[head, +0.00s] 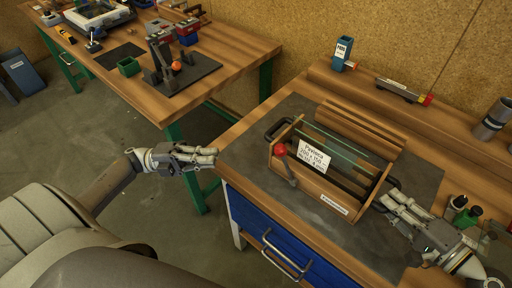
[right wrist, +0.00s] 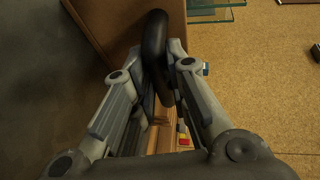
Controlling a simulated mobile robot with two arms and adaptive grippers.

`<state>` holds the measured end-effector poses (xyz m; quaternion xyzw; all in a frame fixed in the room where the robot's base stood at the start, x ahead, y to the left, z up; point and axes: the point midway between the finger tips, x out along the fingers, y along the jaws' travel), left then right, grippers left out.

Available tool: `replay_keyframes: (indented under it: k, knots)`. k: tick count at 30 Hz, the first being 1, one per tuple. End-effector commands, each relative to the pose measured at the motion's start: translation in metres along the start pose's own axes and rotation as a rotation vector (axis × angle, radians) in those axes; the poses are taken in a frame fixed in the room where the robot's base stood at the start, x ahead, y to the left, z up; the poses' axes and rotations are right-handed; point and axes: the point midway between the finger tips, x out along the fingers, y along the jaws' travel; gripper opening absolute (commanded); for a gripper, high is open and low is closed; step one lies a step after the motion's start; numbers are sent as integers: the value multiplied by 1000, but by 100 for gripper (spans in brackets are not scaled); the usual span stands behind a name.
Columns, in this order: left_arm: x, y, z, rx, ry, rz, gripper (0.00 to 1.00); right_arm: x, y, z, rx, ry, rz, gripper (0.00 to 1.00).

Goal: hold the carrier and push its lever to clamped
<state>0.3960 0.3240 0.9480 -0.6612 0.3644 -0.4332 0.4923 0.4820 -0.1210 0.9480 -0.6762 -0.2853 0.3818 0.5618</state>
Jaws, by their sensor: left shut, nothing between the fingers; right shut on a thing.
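The wooden carrier (head: 320,190) stands on the dark mat of the right workbench, with glass panes (head: 345,150) and a white label in it. Its lever, with a red knob (head: 280,150), is at the carrier's front left and leans a little left. A black handle (head: 276,128) shows at the carrier's left end. My right gripper (head: 392,197) is shut on the right-end black handle (right wrist: 155,45), beside the carrier's wooden end wall (right wrist: 105,22). My left gripper (head: 214,155) is shut and empty, left of the bench edge and apart from the lever.
The dark mat (head: 415,165) has bare room around the carrier. A blue box (head: 342,52), a level-like bar (head: 403,91) and a grey cylinder (head: 492,119) stand at the back. Green bottles (head: 466,215) are near my right arm. Another workbench (head: 225,65) is at the upper left.

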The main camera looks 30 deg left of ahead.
Motion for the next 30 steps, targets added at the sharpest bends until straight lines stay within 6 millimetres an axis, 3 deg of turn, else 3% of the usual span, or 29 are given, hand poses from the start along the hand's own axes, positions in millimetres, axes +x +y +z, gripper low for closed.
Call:
replay_keyframes:
  k: [5, 21, 30]
  knots:
    - [16, 0, -1, 1, 4, -2, 0, 0, 2, 1, -3, -2, 5, 0]
    - [121, 0, -1, 1, 3, -2, 0, 0, 2, 1, -3, -3, 5, 0]
    - [140, 0, 0, -1, 0, 1, 0, 0, 2, 1, -3, -3, 5, 0]
